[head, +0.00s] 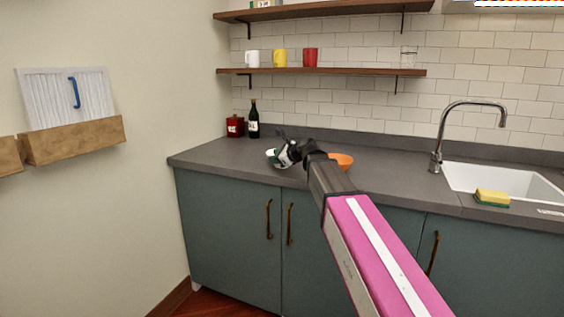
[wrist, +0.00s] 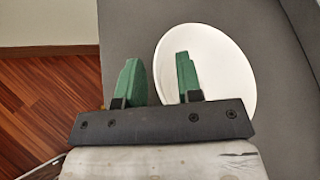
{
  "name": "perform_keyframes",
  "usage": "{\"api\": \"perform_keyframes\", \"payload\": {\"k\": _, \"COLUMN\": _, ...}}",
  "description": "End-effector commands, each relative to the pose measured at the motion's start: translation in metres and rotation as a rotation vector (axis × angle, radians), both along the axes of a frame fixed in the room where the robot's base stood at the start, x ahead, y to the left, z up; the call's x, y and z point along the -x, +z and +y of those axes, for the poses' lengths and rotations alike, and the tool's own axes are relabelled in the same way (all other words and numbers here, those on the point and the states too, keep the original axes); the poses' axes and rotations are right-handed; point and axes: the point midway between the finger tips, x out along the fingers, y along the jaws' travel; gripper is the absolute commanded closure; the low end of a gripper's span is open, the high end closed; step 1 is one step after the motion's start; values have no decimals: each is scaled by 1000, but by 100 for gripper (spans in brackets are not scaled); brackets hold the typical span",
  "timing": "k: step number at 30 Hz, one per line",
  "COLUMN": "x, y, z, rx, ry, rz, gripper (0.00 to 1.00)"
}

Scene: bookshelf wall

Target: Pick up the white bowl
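The white bowl (wrist: 226,68) sits on the grey countertop in the wrist view, right of centre, with its open inside facing the camera. My gripper (wrist: 158,62) is open, its two green fingers spread apart with nothing held between them. The right finger overlaps the inside of the bowl, and the left finger is outside its left rim. I cannot tell whether either finger touches the bowl. In the head view my gripper (head: 276,154) is low over the counter and largely hides the bowl.
An orange bowl (head: 342,161) stands just right of my gripper on the counter (head: 225,155). A dark bottle (head: 253,122) and a red canister (head: 235,127) stand behind to the left. A sink (head: 500,182) with a sponge (head: 492,197) is at right. Shelves (head: 330,72) hang above.

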Motion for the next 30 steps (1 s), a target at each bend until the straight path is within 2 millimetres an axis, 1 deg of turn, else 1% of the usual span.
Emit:
{"api": "perform_keyframes", "payload": {"k": 1, "x": 0, "y": 0, "z": 0, "rx": 0, "ry": 0, "rz": 0, "gripper": 84}}
{"api": "perform_keyframes", "payload": {"k": 2, "x": 0, "y": 0, "z": 0, "rx": 0, "ry": 0, "rz": 0, "gripper": 94}}
{"api": "perform_keyframes", "payload": {"k": 3, "x": 0, "y": 0, "z": 0, "rx": 0, "ry": 0, "rz": 0, "gripper": 100}}
{"api": "perform_keyframes", "payload": {"k": 15, "x": 0, "y": 0, "z": 0, "rx": 0, "ry": 0, "rz": 2, "gripper": 100}}
{"api": "perform_keyframes", "payload": {"k": 20, "x": 0, "y": 4, "z": 0, "rx": 1, "ry": 0, "rz": 1, "gripper": 100}}
{"api": "perform_keyframes", "payload": {"k": 23, "x": 0, "y": 10, "z": 0, "rx": 0, "ry": 0, "rz": 0, "gripper": 100}}
{"api": "perform_keyframes", "payload": {"k": 26, "x": 0, "y": 22, "z": 0, "rx": 0, "ry": 0, "rz": -2, "gripper": 100}}
{"api": "perform_keyframes", "payload": {"k": 30, "x": 0, "y": 46, "z": 0, "rx": -1, "ry": 1, "rz": -3, "gripper": 100}}
